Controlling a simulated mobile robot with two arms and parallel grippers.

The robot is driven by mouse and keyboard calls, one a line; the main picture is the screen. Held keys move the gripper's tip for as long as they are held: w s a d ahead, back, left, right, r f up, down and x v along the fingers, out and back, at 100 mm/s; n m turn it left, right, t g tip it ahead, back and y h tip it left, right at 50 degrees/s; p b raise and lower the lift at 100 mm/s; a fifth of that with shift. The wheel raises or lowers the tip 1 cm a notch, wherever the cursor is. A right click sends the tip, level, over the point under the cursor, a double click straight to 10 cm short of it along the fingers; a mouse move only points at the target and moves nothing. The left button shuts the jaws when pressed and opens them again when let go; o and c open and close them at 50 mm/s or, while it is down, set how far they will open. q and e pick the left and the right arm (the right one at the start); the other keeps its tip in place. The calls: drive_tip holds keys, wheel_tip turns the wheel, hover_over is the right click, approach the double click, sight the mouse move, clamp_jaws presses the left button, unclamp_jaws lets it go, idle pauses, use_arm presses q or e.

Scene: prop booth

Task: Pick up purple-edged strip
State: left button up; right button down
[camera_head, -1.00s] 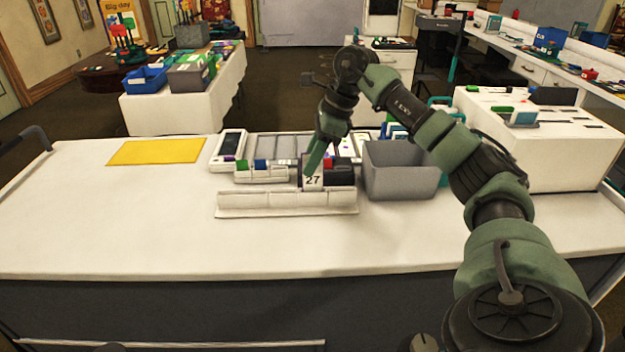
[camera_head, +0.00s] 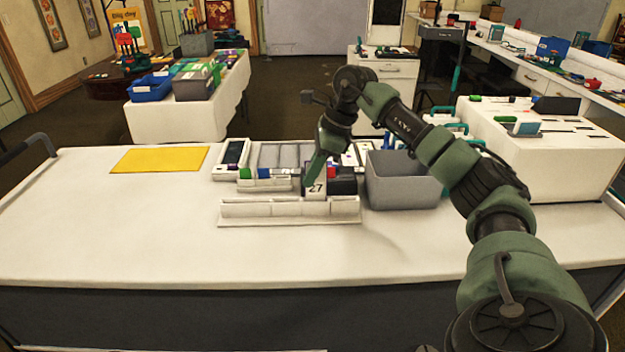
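My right gripper (camera_head: 311,178) points down at the back of a white slotted rack (camera_head: 250,210) on the white table. Its green fingers show edge-on beside a white card marked 27 (camera_head: 316,189), so its opening and any hold are unclear. A small purple patch (camera_head: 304,173) shows just left of the fingers. It may be the edge of the purple-edged strip, but most of that spot is hidden by the gripper and card. My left gripper is out of view.
A grey bin (camera_head: 404,190) stands right of the rack. Behind the rack are a grey-slotted tray (camera_head: 280,153) and small green (camera_head: 245,173) and blue blocks (camera_head: 264,173). A yellow sheet (camera_head: 160,159) lies at the left.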

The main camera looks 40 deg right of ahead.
wheel_tip(320, 180, up, 20)
drive_tip(key=p, duration=0.3)
drive_tip(key=shift+f, duration=0.2)
idle(0.5)
